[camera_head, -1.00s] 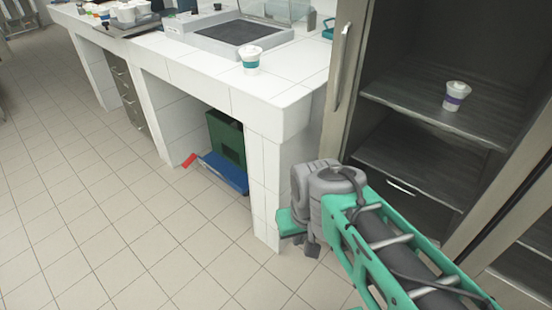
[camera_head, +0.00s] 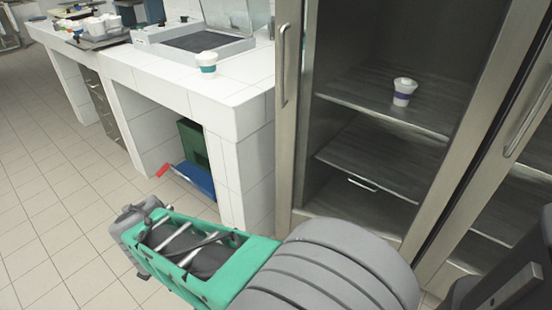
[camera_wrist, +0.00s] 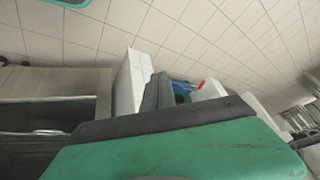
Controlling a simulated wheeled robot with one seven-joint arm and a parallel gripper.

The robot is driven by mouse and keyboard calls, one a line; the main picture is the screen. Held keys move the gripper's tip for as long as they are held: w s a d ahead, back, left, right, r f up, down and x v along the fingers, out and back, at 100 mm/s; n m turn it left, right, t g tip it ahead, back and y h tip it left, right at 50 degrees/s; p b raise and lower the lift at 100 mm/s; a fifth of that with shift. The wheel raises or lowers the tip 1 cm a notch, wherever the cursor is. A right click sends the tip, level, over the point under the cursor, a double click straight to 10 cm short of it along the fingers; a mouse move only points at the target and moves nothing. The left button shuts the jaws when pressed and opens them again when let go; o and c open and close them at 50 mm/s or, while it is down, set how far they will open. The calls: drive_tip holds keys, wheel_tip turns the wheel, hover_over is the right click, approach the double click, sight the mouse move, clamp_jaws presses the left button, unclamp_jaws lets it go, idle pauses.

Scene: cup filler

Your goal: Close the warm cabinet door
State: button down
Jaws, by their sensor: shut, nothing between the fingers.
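The warm cabinet stands at the right in the head view. Its framed door (camera_head: 291,150) has a long vertical handle (camera_head: 283,66) on the left edge. The door looks flush or nearly flush with the front; I cannot tell if a small gap remains. The dark shelves (camera_head: 385,100) show inside, with a white cup with a purple band (camera_head: 403,91). My arm stretches left, low in front of the cabinet and counter.
The white tiled counter (camera_head: 235,105) adjoins the cabinet's left side, with a teal-banded cup (camera_head: 207,62) near its corner. Beneath are a green bin (camera_head: 193,143) and a blue crate (camera_head: 197,180). A second cabinet door handle (camera_head: 528,118) is at the right. Floor at left is clear.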

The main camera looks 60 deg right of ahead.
drive_tip(key=d+f+m+h+b, duration=0.25)
drive_tip(key=d+m, duration=0.35)
drive_tip(key=d, duration=0.3)
drive_tip(key=m+g+h+b, duration=0.1)
drive_tip(key=m+h+b, duration=0.3)
drive_tip(key=m+h, duration=1.05)
approach(290, 147)
drive_tip(key=d+y, duration=0.1)
drive_tip(key=d, duration=0.1)
drive_tip(key=d+r+m+y, duration=0.1)
drive_tip(key=d, duration=0.1)
drive_tip(key=w+d+r+m+y, duration=0.1)
drive_tip(key=d, duration=0.1)
drive_tip(key=shift+d+r+m, duration=0.2)
drive_tip(key=shift+d+m, duration=0.05)
